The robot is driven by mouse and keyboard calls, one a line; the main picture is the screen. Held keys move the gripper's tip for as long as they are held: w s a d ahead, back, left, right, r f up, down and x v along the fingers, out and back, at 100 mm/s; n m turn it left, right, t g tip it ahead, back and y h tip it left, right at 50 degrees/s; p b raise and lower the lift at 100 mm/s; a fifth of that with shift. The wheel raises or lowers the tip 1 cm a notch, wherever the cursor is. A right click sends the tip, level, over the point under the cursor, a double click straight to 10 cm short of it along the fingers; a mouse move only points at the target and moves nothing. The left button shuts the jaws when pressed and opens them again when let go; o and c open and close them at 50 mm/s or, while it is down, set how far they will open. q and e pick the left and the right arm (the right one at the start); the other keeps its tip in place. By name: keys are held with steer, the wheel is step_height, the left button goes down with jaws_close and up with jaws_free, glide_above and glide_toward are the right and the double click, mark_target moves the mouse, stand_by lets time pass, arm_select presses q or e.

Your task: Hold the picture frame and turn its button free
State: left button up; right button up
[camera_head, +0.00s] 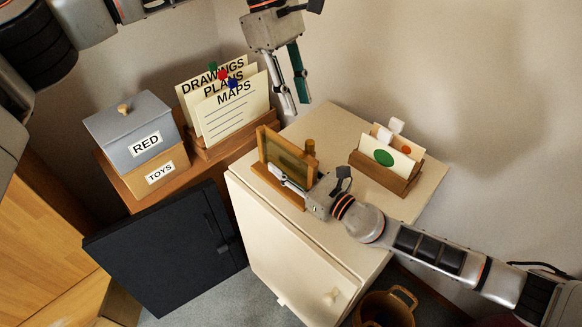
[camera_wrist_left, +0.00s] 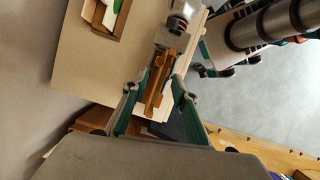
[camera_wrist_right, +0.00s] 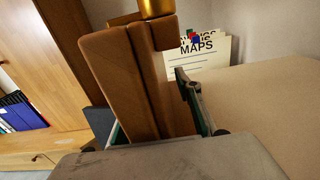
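The picture frame (camera_head: 284,158), wooden with a dark pane, stands upright on the cream cabinet. A brass-coloured button (camera_head: 310,147) shows at its upper right; it also appears at the top of the right wrist view (camera_wrist_right: 157,8). My right gripper (camera_head: 287,181) has its fingers on both sides of the frame's lower part; the right wrist view shows the wood (camera_wrist_right: 135,80) between them, apparently gripped. My left gripper (camera_head: 296,92) is open and empty, pointing down above and behind the frame. In the left wrist view the frame (camera_wrist_left: 157,83) lies between its spread fingers.
A wooden card holder (camera_head: 385,177) stands right of the frame on the cabinet top (camera_head: 330,122). To the left are a grey-lidded box (camera_head: 130,125) and a file rack (camera_head: 225,143) with paper sheets. A dark open door (camera_head: 165,255) and a basket (camera_head: 385,308) are lower down.

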mark_target(310, 142)
jaws_close()
arm_select(q)
steer(key=shift+o, duration=0.5)
steer(key=shift+s+d+m+t+y, duration=0.25)
steer(key=shift+d+m+t+y, duration=0.05)
steer(key=shift+m, duration=0.6)
steer(key=shift+s+d+f+m+t+y, duration=0.4)
steer(key=shift+f+m+t, duration=0.2)
steer(key=shift+f+m, duration=1.15)
steer(key=shift+s+d+f+m+t+y, duration=0.45)
steer(key=shift+f+m, duration=0.8)
steer(key=shift+m, duration=0.95)
steer(key=shift+s+d+f+m+t+y, duration=0.25)
steer(key=shift+d+f+m+t, duration=0.4)
steer(key=shift+f+m, duration=1.1)
steer(key=shift+a+r, duration=0.15)
steer(key=shift+r, duration=0.1)
steer(key=shift+c, duration=0.5)
